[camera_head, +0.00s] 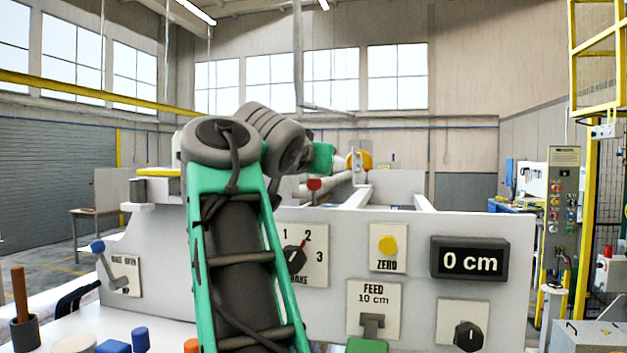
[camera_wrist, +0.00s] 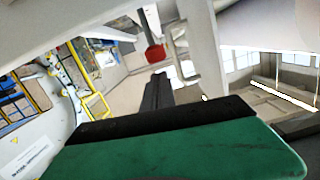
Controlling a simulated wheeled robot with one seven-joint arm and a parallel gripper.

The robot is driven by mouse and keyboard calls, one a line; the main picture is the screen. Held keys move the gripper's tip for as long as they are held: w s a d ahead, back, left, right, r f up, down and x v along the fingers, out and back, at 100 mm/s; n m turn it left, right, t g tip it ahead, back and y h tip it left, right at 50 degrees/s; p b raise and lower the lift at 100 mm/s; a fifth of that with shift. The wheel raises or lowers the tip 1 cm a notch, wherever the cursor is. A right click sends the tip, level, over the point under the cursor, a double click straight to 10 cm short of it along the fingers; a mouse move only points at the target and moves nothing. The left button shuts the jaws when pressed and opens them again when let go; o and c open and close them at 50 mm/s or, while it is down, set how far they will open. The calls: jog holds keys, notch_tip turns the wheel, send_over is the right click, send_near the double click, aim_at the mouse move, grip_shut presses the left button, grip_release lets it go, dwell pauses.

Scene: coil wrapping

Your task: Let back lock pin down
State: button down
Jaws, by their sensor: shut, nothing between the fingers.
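My gripper (camera_wrist: 156,78) shows in the wrist view as dark fingers closed together, with nothing between them. A red knob (camera_wrist: 155,53) is just beyond the fingertips in that view; I cannot tell whether they touch. In the head view, a red knob (camera_head: 314,184) stands on a thin stem at the top edge of the white machine. I cannot tell which part is the back lock pin, or whether it is up or down. The fingers are not clearly visible in the head view, where my arm covers part of the machine.
The white machine panel (camera_head: 345,225) carries a rotary brake switch (camera_head: 295,258), a yellow zero button (camera_head: 388,245), a feed lever (camera_head: 372,322) and a display (camera_head: 469,260) reading 0 cm. A blue-tipped lever (camera_head: 98,246) is at left. Pale rails and a roller lie behind the panel.

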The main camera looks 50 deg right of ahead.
aim_at(314, 187)
jog(key=shift+w+f, duration=0.1)
jog(key=shift+f, duration=0.5)
jog(key=shift+a, duration=0.1)
notch_tip(314, 187, down, 3)
jog(key=b, duration=0.3)
jog(key=shift+f, duration=0.2)
jog(key=shift+r, duration=0.15)
